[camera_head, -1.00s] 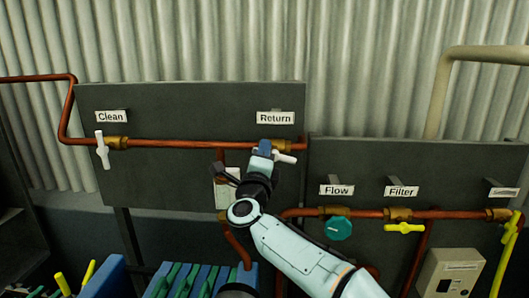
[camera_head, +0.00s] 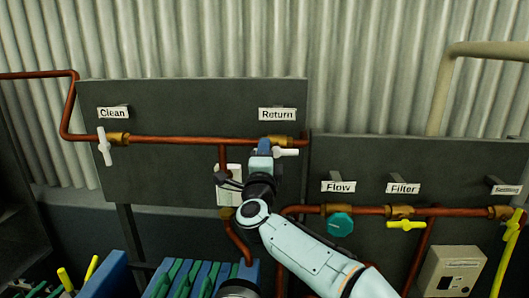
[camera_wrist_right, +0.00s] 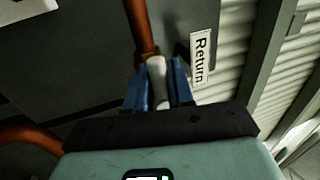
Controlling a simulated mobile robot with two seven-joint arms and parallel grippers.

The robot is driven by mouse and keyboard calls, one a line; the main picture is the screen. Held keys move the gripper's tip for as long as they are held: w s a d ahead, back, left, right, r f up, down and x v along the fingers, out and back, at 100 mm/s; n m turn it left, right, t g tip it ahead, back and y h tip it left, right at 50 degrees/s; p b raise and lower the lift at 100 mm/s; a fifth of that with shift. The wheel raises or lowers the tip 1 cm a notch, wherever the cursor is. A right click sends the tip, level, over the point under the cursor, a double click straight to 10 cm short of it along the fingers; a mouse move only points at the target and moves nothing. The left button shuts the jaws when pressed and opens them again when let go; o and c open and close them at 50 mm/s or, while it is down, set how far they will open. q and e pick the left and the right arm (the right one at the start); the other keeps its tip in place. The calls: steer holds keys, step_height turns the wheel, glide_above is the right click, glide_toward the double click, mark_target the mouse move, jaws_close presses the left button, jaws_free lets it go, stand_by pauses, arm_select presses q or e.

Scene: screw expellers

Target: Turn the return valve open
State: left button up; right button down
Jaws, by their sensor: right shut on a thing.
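The return valve's white handle (camera_head: 287,152) sits on a brass fitting on the copper pipe, below the "Return" label (camera_head: 277,114). Its right part shows beside my gripper and points right, roughly along the pipe. My right gripper (camera_head: 264,147) is at the valve, its blue fingers in front of the handle's left part. In the right wrist view the white handle (camera_wrist_right: 157,80) lies between the two blue fingers of my right gripper (camera_wrist_right: 158,90), which are shut on it. The "Return" label also shows there (camera_wrist_right: 200,55). My left gripper is not in view.
The clean valve's white handle (camera_head: 104,147) hangs down at the left. A teal flow knob (camera_head: 339,224) and a yellow filter handle (camera_head: 406,225) are on the lower right panel. A grey box (camera_head: 452,271) and blue and green parts (camera_head: 190,279) are below.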

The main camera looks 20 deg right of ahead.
steer(key=c, duration=1.1)
jaws_free()
steer(key=shift+s+a+f, duration=0.2)
steer(key=shift+s, duration=0.05)
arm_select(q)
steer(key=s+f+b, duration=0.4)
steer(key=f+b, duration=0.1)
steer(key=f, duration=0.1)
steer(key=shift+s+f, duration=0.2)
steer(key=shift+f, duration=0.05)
arm_select(e)
steer(key=shift+v, duration=6.3)
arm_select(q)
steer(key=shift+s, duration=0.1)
arm_select(e)
steer(key=shift+s+d, duration=0.1)
steer(key=shift+d, duration=0.05)
